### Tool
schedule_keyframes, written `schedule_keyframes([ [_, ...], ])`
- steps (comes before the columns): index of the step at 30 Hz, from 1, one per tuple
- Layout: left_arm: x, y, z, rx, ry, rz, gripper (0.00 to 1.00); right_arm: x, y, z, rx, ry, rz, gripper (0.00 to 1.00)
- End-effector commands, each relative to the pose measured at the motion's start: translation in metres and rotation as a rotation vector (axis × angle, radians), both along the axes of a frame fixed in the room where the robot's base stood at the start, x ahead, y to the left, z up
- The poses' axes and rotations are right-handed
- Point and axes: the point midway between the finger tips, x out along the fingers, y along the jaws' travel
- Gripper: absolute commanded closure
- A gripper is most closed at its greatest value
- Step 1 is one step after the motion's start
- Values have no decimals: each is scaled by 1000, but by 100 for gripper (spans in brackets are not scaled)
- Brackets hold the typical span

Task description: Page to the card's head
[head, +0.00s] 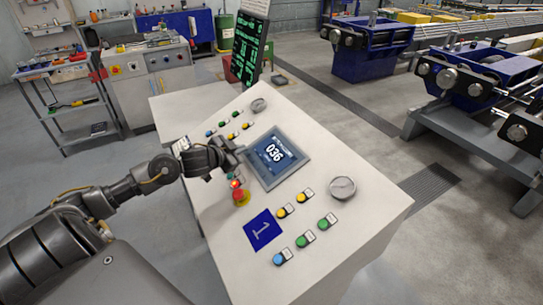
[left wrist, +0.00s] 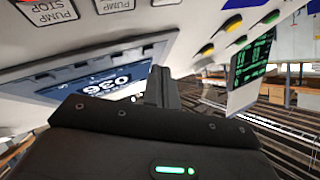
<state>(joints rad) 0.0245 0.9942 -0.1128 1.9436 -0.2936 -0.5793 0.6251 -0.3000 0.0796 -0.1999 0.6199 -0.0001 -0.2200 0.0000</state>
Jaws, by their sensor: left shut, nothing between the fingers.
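A display screen (head: 277,154) in a grey-blue frame is set in the sloping white console top (head: 225,265). It reads 036 in large figures under a smaller line that I cannot read. In the left wrist view the screen (left wrist: 118,84) shows tilted, partly hidden by my gripper. My left gripper (head: 239,150) is shut and empty, its tip at the screen's left edge; I cannot tell whether it touches. The shut fingers also show in the left wrist view (left wrist: 161,82). A black board with green text (head: 249,48) stands behind the console. My right gripper is out of view.
A red mushroom button (head: 241,197) sits just below my left gripper. A blue plate marked 1 (head: 263,231), several coloured buttons (head: 305,240) and a round dial (head: 342,188) are on the console. Blue machines (head: 371,50) stand at back right, with open floor between.

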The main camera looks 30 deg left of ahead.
Motion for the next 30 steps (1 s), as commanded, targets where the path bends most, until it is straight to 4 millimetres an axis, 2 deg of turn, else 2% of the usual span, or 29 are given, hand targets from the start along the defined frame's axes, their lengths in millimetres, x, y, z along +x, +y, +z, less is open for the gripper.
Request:
schedule_keyframes([
  [30, 3, -2, -9, 0, 0, 0, 100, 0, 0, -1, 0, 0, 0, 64],
])
